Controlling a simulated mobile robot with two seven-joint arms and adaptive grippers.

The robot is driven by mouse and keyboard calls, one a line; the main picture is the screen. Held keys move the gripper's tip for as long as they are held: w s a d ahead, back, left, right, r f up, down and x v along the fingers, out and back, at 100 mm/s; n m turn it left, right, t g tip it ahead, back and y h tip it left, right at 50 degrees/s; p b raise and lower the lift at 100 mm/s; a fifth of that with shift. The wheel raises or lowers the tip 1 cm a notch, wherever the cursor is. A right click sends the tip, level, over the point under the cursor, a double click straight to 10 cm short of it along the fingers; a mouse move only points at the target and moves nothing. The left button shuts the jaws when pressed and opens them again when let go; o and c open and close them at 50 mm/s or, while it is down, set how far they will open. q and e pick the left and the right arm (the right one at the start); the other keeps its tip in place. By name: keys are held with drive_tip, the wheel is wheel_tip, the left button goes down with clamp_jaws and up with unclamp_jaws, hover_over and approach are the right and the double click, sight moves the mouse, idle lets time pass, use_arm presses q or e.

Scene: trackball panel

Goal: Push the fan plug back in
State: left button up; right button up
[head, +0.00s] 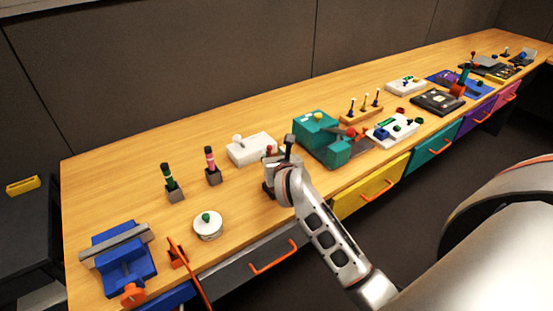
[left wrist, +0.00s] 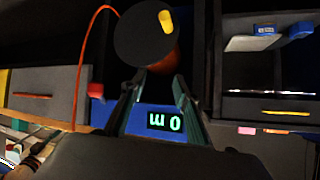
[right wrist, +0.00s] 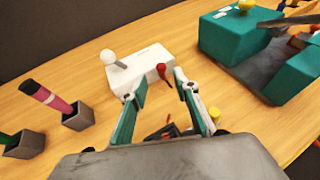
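I cannot pick out the fan or its plug for certain in any view. My right gripper (head: 283,160) is low over the middle of the bench, at a small dark fixture with red on it, mostly hidden by the gripper. In the right wrist view my right gripper (right wrist: 160,82) has its fingers apart. A red handle (right wrist: 161,71) shows just beyond the fingertips, and a dark fixture (right wrist: 165,130) lies between and below them. I cannot tell whether they touch. My left gripper (left wrist: 158,78) is open, away from the bench top, below a black disc (left wrist: 145,35) with a yellow knob.
A white box with a lever (head: 251,149) stands behind the right gripper, and a teal machine (head: 322,136) stands to its right. Pink and green handles (head: 210,160) in grey blocks, a white round device (head: 208,225) and a blue vise (head: 122,262) are to the left.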

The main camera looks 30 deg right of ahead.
drive_tip(key=v, duration=0.5)
drive_tip(key=shift+s+a+r, duration=0.1)
drive_tip(key=shift+s+r, duration=0.05)
drive_tip(key=shift+s, duration=0.05)
drive_tip(key=shift+r, duration=0.1)
